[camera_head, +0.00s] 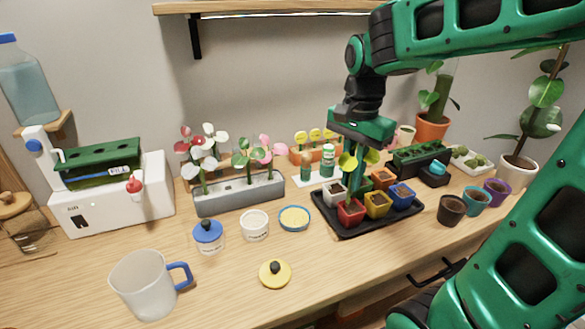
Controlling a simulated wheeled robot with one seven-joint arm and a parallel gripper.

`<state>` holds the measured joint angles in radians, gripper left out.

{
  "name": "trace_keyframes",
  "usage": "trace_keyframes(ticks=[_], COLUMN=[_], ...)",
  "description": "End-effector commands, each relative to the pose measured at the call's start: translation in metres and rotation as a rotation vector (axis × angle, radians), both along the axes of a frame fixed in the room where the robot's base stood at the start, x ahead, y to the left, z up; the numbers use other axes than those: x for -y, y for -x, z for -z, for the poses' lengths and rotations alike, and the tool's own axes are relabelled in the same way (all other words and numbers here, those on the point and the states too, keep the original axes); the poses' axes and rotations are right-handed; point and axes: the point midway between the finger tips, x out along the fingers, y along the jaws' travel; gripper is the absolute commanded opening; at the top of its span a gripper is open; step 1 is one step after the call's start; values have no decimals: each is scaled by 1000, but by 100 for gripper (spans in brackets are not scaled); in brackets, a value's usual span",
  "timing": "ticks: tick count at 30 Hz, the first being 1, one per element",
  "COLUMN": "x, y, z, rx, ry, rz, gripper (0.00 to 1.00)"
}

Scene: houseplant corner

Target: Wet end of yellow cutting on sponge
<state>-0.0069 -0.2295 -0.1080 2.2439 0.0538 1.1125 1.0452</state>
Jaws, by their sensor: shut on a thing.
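My gripper (359,147) hangs over the black pot tray, pointing down. It is shut on the yellow cutting (347,162), whose yellow-green leaves show just under the jaws. The fingertips and the stem's lower end are hard to make out against the pots behind. A round blue-rimmed dish with a pale yellow pad, which looks like the sponge (294,218), lies on the table to the left of the tray, apart from the cutting.
The black tray (345,232) holds several small coloured pots. A white cup (255,226), a blue-lidded jar (208,236) and a yellow lid (275,274) stand near the dish.

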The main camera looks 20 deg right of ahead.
Motion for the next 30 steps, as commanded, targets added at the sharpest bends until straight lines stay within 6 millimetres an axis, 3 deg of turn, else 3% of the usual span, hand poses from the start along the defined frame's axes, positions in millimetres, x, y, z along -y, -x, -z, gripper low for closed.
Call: trace_keyframes(ticks=[6,12,20,30], x=[-53,-96,-105,-105], y=[-44,-68,-72,-72], z=[-1,0,11,43], rx=[-1,1,-1,-1], ry=[1,0,-2,-2], rz=[-137,-229,-246,-246], gripper=[0,0,0,0])
